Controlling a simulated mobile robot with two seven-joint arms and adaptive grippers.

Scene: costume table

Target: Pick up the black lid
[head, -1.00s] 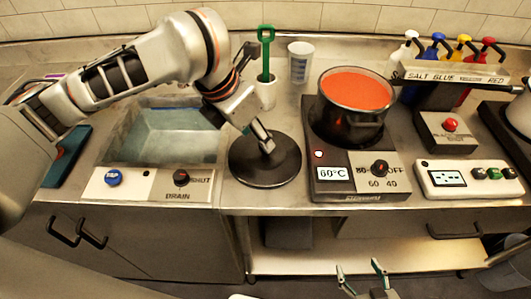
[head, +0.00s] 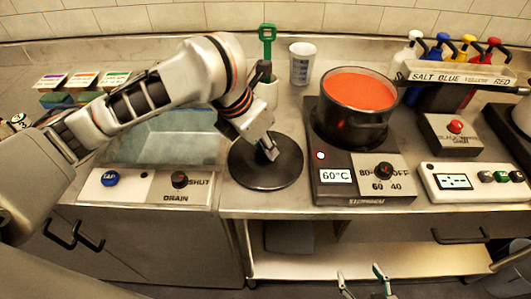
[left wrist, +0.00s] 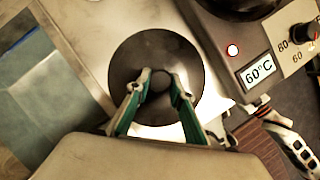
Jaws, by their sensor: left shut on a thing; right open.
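The black lid (head: 256,174) is a round dark disc lying on the steel counter between the sink and the hot plate. It also shows in the left wrist view (left wrist: 184,62), with a round knob (left wrist: 159,80) at its middle. My left gripper (head: 268,150) is over the lid, its fingers (left wrist: 160,88) on either side of the knob and shut on it. I cannot tell whether the lid is clear of the counter. My right gripper (head: 366,280) is open and empty, low in front of the counter; only its fingertips show.
A black pot (head: 352,128) of orange liquid stands on the hot plate (head: 335,191), right of the lid; the display reads 60°C. The sink (head: 165,150) is to the left. A cup with a green tool (head: 267,45) and a measuring cup (head: 302,64) stand behind. Colored pump bottles (head: 440,48) are at the back right.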

